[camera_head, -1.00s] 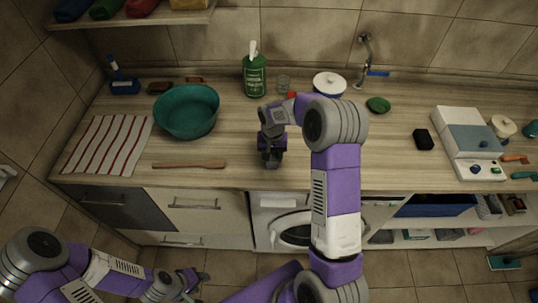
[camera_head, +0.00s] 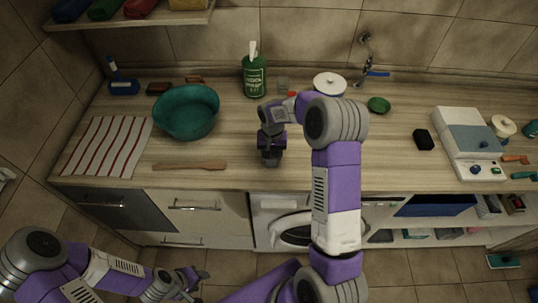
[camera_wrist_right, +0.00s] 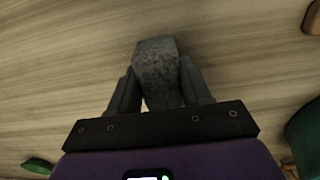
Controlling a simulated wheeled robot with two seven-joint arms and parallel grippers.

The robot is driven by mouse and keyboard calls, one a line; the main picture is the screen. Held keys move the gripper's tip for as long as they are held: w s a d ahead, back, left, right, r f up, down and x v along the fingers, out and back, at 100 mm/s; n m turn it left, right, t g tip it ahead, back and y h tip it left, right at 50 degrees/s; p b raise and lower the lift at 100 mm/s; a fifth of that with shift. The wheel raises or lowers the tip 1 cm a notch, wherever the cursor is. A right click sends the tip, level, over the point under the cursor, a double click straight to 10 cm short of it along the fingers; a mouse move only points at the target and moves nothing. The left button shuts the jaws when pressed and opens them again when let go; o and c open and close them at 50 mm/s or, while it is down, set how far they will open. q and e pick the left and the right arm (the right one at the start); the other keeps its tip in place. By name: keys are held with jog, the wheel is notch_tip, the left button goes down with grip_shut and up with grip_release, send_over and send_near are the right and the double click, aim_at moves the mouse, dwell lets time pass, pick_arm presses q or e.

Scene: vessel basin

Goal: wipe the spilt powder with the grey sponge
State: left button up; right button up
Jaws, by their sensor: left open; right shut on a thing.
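The grey speckled sponge (camera_wrist_right: 157,72) is between the fingers of my right gripper (camera_wrist_right: 160,92) in the right wrist view. The gripper is shut on it, just over or on the wooden worktop; I cannot tell if it touches. In the head view my right gripper (camera_head: 271,157) points down near the front middle of the counter and hides the sponge. I cannot make out the spilt powder for certain; a small pale spot shows beside the sponge between the fingers. My left gripper (camera_head: 190,284) is open and empty, low in front of the cabinets.
A teal bowl (camera_head: 187,112), wooden utensil (camera_head: 190,165) and striped cloth (camera_head: 110,145) lie left of my right gripper. Behind are a green bottle (camera_head: 254,76), a glass (camera_head: 283,85) and a lidded white pot (camera_head: 329,85). A black block (camera_head: 423,139) sits right; counter before it is clear.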

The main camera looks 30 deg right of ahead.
jog(key=shift+s+d+f, duration=0.1)
jog(key=shift+s+d, duration=0.85)
jog(key=shift+d, duration=0.15)
jog(key=shift+a, duration=0.35)
jog(key=w+a, duration=0.2)
jog(key=shift+a+b, duration=0.3)
jog(key=shift+w+a+r, duration=0.15)
jog(key=shift+r, duration=0.15)
jog(key=shift+w+r+p, duration=0.15)
jog(key=shift+r+p, duration=0.4)
jog(key=shift+r, duration=0.3)
jog(key=shift+s+r+p, duration=0.25)
jog(key=shift+r+p, duration=0.5)
jog(key=shift+r, duration=0.35)
jog(key=shift+w+r+p, duration=0.1)
jog(key=shift+r+p, duration=0.4)
jog(key=shift+r, duration=0.2)
jog(key=shift+r+p, duration=0.75)
jog(key=shift+r, duration=0.4)
pick_arm(q)
notch_tip(320, 180, up, 5)
jog(key=shift+a+f, duration=0.1)
jog(key=shift+f, duration=0.1)
pick_arm(e)
jog(key=shift+f, duration=0.1)
